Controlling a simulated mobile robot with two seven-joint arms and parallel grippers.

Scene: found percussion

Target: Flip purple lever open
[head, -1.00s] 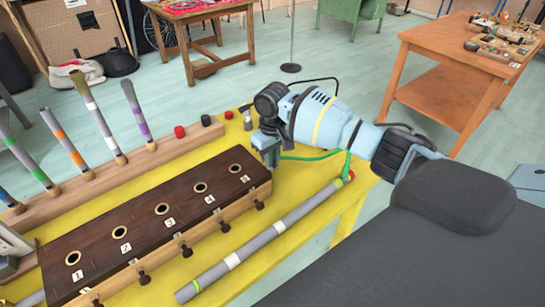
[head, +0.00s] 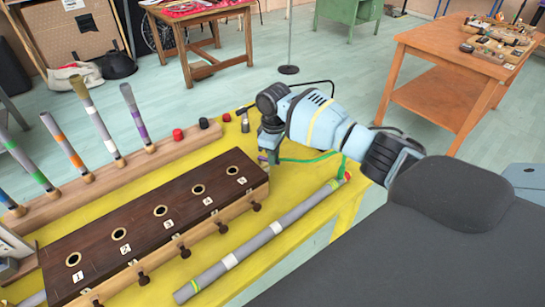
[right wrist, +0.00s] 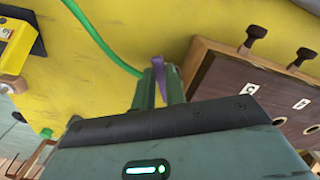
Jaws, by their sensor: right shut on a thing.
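The purple lever (right wrist: 158,76) shows in the right wrist view as a narrow upright strip between the fingers of my right gripper (right wrist: 160,88). The fingers are shut on it, hiding its lower part. In the head view my right gripper (head: 267,155) points down beside the right end of the dark wooden box, over the yellow table. There the lever is mostly hidden; only a tiny purplish patch shows by the fingers. A green hose (head: 310,159) runs from near the gripper toward the red end of a grey tube. My left gripper is out of view.
The dark wooden box (head: 140,215) has numbered holes and several front pegs. The grey tube (head: 262,240) lies in front of it on the yellow table (head: 200,258). Behind stands a wooden rack (head: 105,177) with several upright striped tubes. Small red and black knobs sit at its right end.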

